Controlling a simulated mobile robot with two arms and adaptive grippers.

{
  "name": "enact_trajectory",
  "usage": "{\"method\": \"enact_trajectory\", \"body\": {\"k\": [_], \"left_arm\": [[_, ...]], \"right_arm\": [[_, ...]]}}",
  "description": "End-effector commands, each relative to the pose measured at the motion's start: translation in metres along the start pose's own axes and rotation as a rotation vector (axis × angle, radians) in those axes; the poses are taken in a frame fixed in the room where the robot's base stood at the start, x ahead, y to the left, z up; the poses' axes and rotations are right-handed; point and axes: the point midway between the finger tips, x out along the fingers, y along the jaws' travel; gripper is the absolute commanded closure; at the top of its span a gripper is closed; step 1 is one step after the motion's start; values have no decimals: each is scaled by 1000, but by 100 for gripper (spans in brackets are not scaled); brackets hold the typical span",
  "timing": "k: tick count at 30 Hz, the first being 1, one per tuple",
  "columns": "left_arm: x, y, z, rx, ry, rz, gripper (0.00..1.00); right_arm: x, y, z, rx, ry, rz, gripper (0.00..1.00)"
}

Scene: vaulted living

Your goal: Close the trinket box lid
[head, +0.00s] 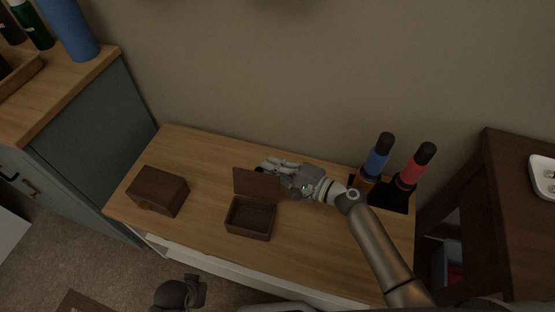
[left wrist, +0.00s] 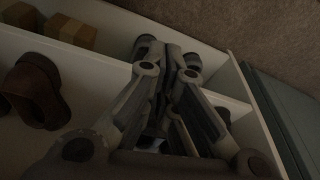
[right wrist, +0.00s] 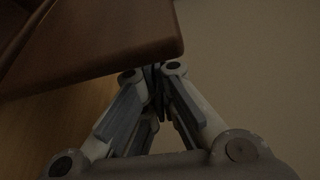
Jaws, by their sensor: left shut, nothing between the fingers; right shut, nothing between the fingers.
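The dark brown trinket box (head: 250,219) stands open on the wooden cabinet top, its hollow inside showing. Its lid (head: 257,185) stands up along the far edge. My right gripper (head: 264,168) is shut and empty, just behind the lid's upper edge. In the right wrist view, the lid (right wrist: 100,45) is a large brown panel close to the shut fingertips (right wrist: 156,70); whether they touch is unclear. My left gripper (left wrist: 168,50) is shut and empty in the left wrist view, low in front of the cabinet's white shelves, away from the box.
A closed dark wooden box (head: 158,191) sits left of the trinket box. Blue-labelled (head: 376,160) and red-labelled (head: 412,168) bottles stand at the right, near my right arm. The cabinet top (head: 290,245) is clear in front of that arm. Brown items (left wrist: 35,90) lie on the shelves.

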Motion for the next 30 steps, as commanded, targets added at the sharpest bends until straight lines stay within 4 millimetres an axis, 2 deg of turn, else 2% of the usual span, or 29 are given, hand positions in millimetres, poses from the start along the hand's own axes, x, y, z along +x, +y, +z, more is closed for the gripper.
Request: {"method": "enact_trajectory", "body": {"k": [6,21,30], "left_arm": [[7,0,4,1,-3,1,100],[7,0,2,1,-3,0,100],[-18,0,-10,-2,13,-1,100]], "right_arm": [[-3,0,7,0,0,0,100],[-3,0,7,-9,-1,-4,100],[-4,-1,9,-42,-1,-16,100]]}}
